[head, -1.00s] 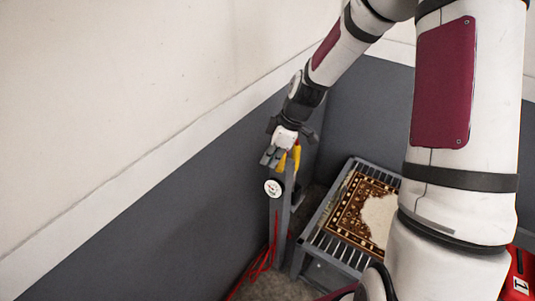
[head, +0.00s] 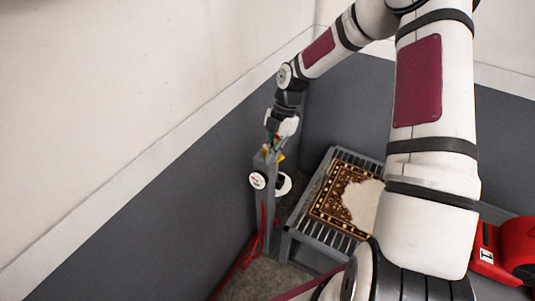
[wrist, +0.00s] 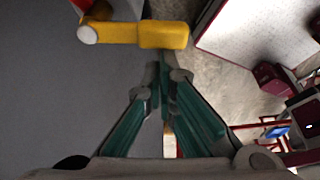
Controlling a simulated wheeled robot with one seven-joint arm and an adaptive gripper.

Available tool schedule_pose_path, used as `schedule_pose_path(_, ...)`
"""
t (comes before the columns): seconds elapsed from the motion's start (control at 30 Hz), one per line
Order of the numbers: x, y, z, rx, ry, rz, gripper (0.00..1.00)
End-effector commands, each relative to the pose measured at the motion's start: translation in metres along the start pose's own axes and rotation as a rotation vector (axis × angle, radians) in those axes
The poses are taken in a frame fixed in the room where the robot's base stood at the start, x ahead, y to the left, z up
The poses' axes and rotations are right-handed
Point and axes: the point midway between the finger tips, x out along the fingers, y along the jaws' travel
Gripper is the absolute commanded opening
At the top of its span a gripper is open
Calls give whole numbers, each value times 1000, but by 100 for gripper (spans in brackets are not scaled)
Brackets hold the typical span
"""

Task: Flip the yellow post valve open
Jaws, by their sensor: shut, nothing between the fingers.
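The grey post (head: 266,212) stands by the wall, with a round white gauge (head: 258,180) on its side. The yellow valve handle (head: 280,156) shows only as small yellow patches at the post's top, partly hidden by my gripper. In the wrist view the yellow handle (wrist: 163,35) lies crosswise beyond my fingertips, with a rounded pale knob at its left end. My gripper (head: 273,145) is over the post's top, pointing down. Its green-padded fingers (wrist: 163,80) are shut and empty. A narrow gap shows between fingertips and handle in the wrist view; contact is unclear.
A slatted grey table (head: 310,235) with a brown and cream patterned rug (head: 335,207) stands right of the post. Red hoses (head: 247,257) hang to the floor at its foot. A red machine (head: 500,245) is at far right. The grey wall (head: 170,215) is close on the left.

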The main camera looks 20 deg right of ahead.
Motion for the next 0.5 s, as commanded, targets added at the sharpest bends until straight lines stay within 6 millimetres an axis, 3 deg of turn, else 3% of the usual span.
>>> schedule_pose_path(0.5, 0, 11, 2, 6, 0, 2, 0)
